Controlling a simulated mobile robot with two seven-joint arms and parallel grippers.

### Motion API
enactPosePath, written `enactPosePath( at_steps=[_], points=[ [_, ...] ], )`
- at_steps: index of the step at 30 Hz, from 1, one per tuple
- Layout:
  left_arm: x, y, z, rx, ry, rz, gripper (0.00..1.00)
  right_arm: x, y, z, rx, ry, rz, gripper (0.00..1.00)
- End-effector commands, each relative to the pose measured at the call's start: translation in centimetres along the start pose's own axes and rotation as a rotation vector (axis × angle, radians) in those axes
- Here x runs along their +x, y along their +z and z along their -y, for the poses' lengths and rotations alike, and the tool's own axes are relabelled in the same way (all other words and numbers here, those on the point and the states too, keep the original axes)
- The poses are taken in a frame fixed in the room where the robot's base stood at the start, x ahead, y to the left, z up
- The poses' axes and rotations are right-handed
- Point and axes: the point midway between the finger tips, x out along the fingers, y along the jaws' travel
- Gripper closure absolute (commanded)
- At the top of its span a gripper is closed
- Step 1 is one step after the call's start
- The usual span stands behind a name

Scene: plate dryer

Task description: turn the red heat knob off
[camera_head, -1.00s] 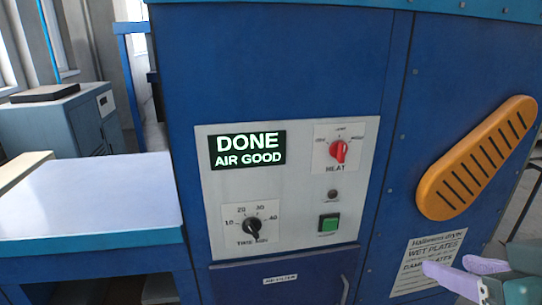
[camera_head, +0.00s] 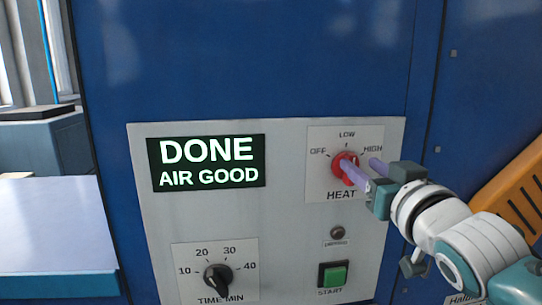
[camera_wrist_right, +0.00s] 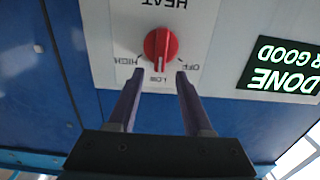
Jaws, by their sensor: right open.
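The red heat knob (camera_head: 342,164) is on a small white plate (camera_head: 318,188) marked OFF, LOW and HIGH, at the panel's upper right. In the right wrist view the knob (camera_wrist_right: 160,45) appears upside down, its pale pointer line towards LOW. My right gripper (camera_head: 360,163) is open in front of the knob, and one purple finger hides part of it. In the wrist view its two fingertips (camera_wrist_right: 160,73) appear either side of the LOW mark, near the knob's edge. I cannot tell whether they touch it. My left gripper is not in view.
The panel (camera_head: 285,235) also has a lit screen (camera_head: 207,163) reading DONE AIR GOOD, a black time knob (camera_head: 218,279) and a green start button (camera_head: 334,275). An orange slotted guard (camera_head: 512,195) is at the right. A pale tabletop (camera_head: 55,235) is at the left.

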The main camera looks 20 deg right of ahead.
Motion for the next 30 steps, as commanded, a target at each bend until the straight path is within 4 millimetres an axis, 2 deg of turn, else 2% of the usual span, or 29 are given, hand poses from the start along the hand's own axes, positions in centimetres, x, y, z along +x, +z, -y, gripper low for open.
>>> enactPosePath(
  at_steps=[1,6,17,30],
  points=[
    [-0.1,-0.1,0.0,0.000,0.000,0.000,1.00,0.8,-0.1,0.0,0.000,0.000,-0.001,0.50],
    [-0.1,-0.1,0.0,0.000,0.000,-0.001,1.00,2.3,0.0,0.0,0.000,0.000,-0.001,0.50],
    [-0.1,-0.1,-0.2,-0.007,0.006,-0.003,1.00,2.8,0.0,0.0,0.000,0.000,0.000,0.50],
    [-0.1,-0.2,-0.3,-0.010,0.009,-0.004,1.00,2.8,0.0,0.0,0.000,0.000,0.001,0.98]
  ],
)
